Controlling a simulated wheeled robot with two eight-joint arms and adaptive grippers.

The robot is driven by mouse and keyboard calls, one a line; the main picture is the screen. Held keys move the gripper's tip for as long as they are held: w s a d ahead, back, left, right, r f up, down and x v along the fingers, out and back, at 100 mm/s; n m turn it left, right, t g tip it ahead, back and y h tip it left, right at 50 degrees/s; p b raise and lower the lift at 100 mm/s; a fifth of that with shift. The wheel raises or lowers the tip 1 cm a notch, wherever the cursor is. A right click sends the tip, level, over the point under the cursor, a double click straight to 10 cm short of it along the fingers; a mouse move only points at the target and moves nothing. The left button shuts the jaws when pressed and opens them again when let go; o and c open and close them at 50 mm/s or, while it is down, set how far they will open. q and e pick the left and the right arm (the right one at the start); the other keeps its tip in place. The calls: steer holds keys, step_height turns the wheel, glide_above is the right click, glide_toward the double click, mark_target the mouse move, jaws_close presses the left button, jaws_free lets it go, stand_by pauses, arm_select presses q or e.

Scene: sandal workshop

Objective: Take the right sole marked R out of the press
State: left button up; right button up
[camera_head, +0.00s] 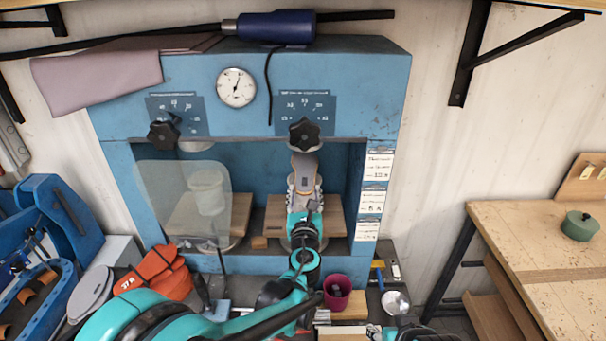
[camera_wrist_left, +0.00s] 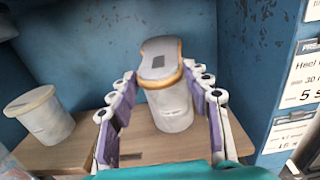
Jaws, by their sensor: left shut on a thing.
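The sole (camera_head: 305,166) is in the right bay of the blue press (camera_head: 395,110), under the right black knob. In the left wrist view, the sole (camera_wrist_left: 160,58) has a grey top, a tan edge and a small dark mark too small to read. It is over a white cylindrical form (camera_wrist_left: 172,108); I cannot tell whether they touch. My left gripper (camera_head: 304,186) reaches into this bay. Its fingers (camera_wrist_left: 160,82) are on both sides of the sole, shut on it.
A clear guard (camera_head: 170,225) covers the left bay, with another white form (camera_wrist_left: 38,118) behind it. A wooden table (camera_head: 540,250) holds a green pot (camera_head: 579,226) on the right.

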arm_select(q)
steer(key=s, duration=1.9)
steer(key=shift+s+p, duration=0.2)
steer(key=shift+p, duration=0.2)
stand_by(0.4)
